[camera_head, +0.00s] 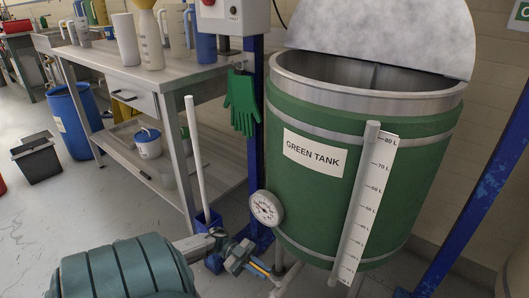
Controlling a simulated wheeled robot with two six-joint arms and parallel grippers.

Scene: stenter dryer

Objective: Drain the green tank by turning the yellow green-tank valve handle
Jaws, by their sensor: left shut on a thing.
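The green tank (320,195), labelled "GREEN TANK", stands at right centre with its lid raised and its top open. A level scale (362,205) runs down its front, and a round gauge (266,208) sits at its lower left. My left gripper (246,262) is low beside the tank's base, below the gauge, shut on the yellow valve handle (259,268). Only a small part of the handle shows; the gripper hides much of it and of the valve. My right gripper is not in view.
A blue post (254,120) with a control box and green gloves (242,100) stands left of the tank. A workbench (150,75) with jugs is behind at left. A white pole (195,150) rises near my gripper. Floor at left is partly clear.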

